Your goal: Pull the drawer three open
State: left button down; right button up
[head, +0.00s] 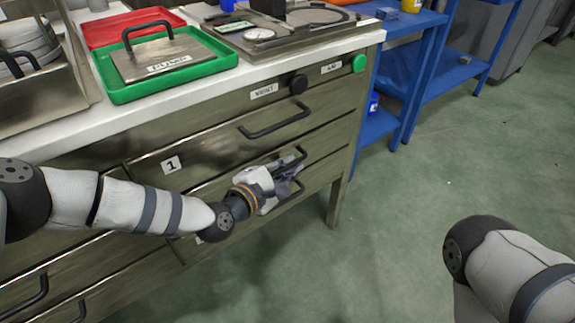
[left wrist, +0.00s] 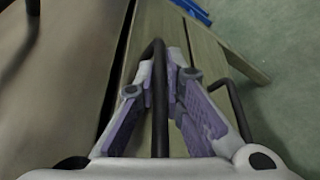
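My left gripper (head: 284,182) is at the front of the right-hand drawer stack, below the drawer marked 1 (head: 190,160). In the left wrist view the left gripper (left wrist: 162,72) has its two purple-padded fingers apart, on either side of a black bar handle (left wrist: 158,100). I see a gap between handle and pads. That handle (head: 291,157) shows partly above the gripper in the head view. Another handle (left wrist: 238,108) lies to the right in the wrist view. No number three is readable; my arm hides part of the fronts. My right gripper is out of view.
The worktop (head: 110,103) above holds a green tray (head: 118,94), a red tray (head: 118,28) and a flat fixture (head: 285,28). A blue shelf (head: 405,70) stands to the right. The green floor (head: 400,200) before the drawers is clear.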

pick_arm(q)
jog(key=shift+s, duration=0.1)
jog(key=s+d+p, duration=0.1)
jog(key=s+d, duration=0.7)
jog(key=s, duration=0.3)
jog(key=s+d+p, duration=0.2)
jog(key=s+d, duration=0.6)
jog(key=s, duration=0.3)
jog(key=shift+s+d, duration=0.35)
jog(key=shift+s, duration=0.05)
jog(key=c, duration=1.7)
grip_release()
